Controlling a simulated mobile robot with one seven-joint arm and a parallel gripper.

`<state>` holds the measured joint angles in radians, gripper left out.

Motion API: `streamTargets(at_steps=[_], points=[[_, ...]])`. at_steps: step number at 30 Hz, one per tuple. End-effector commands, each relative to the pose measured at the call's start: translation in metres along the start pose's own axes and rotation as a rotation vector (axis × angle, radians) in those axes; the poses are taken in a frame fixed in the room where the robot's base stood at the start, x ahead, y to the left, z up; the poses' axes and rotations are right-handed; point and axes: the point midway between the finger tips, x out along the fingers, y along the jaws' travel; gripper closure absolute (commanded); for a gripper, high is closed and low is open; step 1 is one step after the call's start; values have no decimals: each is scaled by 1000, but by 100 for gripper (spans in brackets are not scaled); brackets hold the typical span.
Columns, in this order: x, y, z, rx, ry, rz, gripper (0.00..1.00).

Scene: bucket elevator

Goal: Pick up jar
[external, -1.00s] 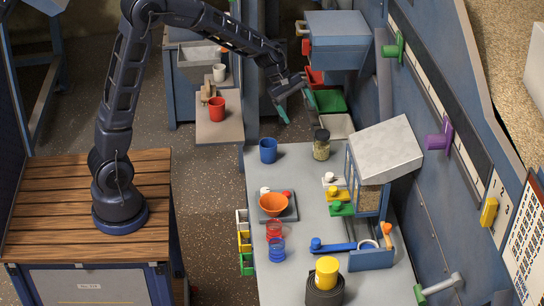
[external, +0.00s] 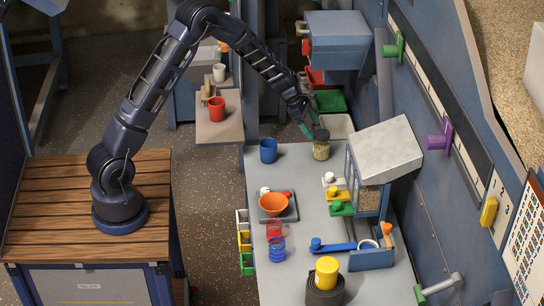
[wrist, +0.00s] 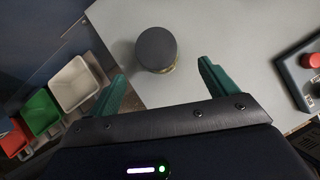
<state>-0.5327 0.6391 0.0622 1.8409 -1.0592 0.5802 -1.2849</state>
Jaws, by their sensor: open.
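The jar (external: 321,149) stands upright on the grey table near its far edge. It is clear with a dark lid and pale contents. In the wrist view the jar (wrist: 157,50) shows from above, mostly its round dark lid, ahead of the fingers and between their lines. My gripper (external: 309,123) is above the jar's far side, with its green fingers pointing down. In the wrist view the gripper (wrist: 165,85) is open and empty, its two green fingers spread wider than the lid. The jar's lower body is mostly hidden by its lid there.
A blue cup (external: 268,151) stands left of the jar. A hopper box with a pale lid (external: 384,148) stands to the right. Green and white bins (external: 337,126) sit beyond the table's far edge.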

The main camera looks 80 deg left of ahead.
Motion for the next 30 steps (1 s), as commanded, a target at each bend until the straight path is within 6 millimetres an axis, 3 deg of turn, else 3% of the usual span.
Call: streamTargets(at_steps=[4,14,21,30], points=[[23,0,0,0,0,-1,15],[46,0,-1,1,0,0,15],[79,1,-2,1,0,-1,15],[86,1,-1,2,-1,1,15]])
